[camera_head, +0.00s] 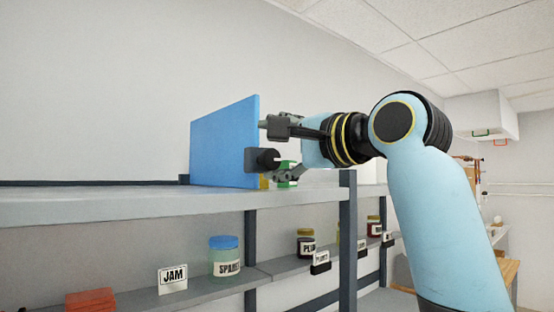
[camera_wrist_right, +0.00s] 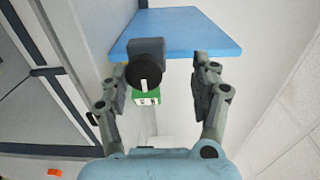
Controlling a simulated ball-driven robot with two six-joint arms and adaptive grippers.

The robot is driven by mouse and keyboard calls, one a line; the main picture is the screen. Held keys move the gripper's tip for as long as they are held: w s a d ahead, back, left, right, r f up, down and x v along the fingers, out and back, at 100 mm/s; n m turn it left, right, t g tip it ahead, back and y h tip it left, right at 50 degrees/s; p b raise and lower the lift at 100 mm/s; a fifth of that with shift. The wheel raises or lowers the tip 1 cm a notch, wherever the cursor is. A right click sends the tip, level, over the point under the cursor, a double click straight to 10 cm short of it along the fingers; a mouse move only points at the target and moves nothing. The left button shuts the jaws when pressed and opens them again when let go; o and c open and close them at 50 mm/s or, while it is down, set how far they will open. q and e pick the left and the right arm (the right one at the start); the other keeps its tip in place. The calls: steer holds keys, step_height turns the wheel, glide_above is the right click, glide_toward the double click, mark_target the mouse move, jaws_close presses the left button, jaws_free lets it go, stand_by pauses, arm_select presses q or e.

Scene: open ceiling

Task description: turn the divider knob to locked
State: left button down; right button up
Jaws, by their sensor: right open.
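The divider is an upright blue panel (camera_head: 225,145) on the upper shelf; the wrist view shows it at the top (camera_wrist_right: 180,32). Its knob (camera_head: 264,160) is dark, with a round black face (camera_wrist_right: 144,71) in the wrist view. A faint light mark shows on that face, but I cannot tell which setting it points to. My right gripper (camera_head: 279,149) is open beside the panel. Its fingers (camera_wrist_right: 160,95) are spread on either side of the knob in the wrist view, the knob closer to the left-hand finger. No grip on it shows. My left gripper is out of view.
A green item (camera_wrist_right: 146,97) with a pale face shows close to the knob. The upper shelf (camera_head: 110,208) is bare left of the panel. Below stand a JAM sign (camera_head: 173,279), a blue-lidded jar (camera_head: 224,258) and other jars. A dark post (camera_head: 348,240) supports the shelf.

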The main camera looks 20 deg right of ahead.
steer(key=o, duration=0.4)
steer(key=r, duration=0.7)
steer(key=shift+w+r, duration=0.2)
steer(key=shift+w, duration=0.2)
steer(key=shift+c, duration=0.2)
steer(key=shift+w+r, duration=0.1)
steer(key=shift+r, duration=0.45)
steer(key=f, duration=0.1)
steer(key=f+g, duration=0.1)
steer(key=f, duration=0.1)
steer(key=f+g, duration=0.1)
steer(key=f, duration=0.1)
steer(key=shift+s+d+h, duration=0.15)
steer(key=shift+s+h, duration=0.1)
steer(key=shift+h, duration=0.05)
steer(key=shift+v, duration=1)
steer(key=c, duration=0.4)
steer(key=shift+o, duration=0.2)
steer(key=f+b+v, duration=0.2)
steer(key=b+v, duration=0.5)
steer(key=v, duration=0.3)
steer(key=shift+s+f, duration=0.35)
steer(key=shift+s, duration=0.25)
